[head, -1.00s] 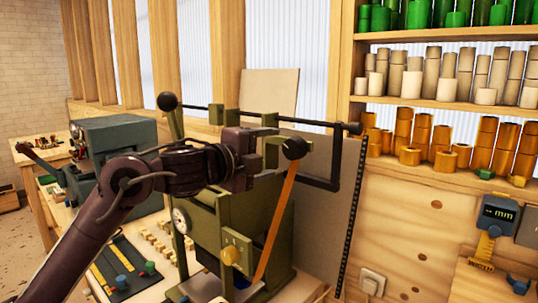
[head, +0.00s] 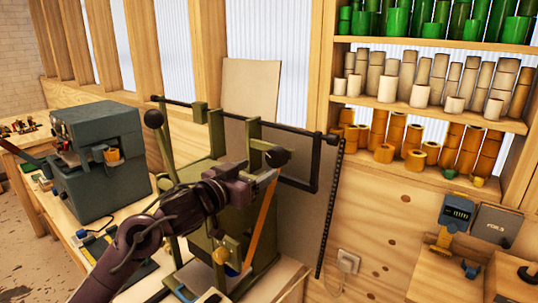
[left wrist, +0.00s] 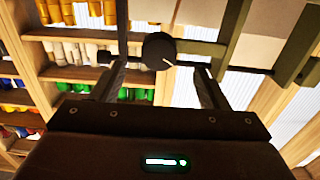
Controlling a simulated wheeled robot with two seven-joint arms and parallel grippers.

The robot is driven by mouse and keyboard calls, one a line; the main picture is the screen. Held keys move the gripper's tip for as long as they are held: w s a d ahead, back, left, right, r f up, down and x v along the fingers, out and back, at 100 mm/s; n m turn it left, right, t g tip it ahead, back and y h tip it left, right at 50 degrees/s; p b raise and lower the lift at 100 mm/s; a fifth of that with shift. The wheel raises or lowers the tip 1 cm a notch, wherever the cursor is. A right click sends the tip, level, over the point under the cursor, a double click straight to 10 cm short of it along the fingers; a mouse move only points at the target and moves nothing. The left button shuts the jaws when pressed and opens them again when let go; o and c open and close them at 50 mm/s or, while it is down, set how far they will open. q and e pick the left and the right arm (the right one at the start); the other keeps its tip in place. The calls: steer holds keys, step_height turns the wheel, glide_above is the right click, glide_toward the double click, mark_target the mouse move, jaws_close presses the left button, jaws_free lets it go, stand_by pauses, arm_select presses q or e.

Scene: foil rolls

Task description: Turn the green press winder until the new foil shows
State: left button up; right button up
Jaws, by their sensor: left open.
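The olive-green press (head: 228,240) stands on the bench in the middle of the head view. Its winder (head: 277,157) is a dark round knob at the top right, with an orange foil strip (head: 262,222) running down below it. In the left wrist view the winder (left wrist: 158,51) shows as a black disc with a white line. My left gripper (head: 263,174) is open, close by the winder. In the left wrist view the knob lies between and beyond its fingertips (left wrist: 160,78); contact cannot be told. My right gripper is out of view.
A black rod (head: 300,130) with hanging bracket crosses behind the press top. A grey-blue machine (head: 95,165) stands to the left. Shelves (head: 440,115) of green, cream and orange rolls are at the right. A wall socket (head: 347,262) is at the lower right.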

mark_target(273, 161)
arm_select(q)
steer(key=p+x, duration=0.2)
steer(key=x, duration=0.4)
steer(key=shift+c, duration=0.3)
steer(key=c, duration=0.9)
steer(key=shift+c, duration=0.2)
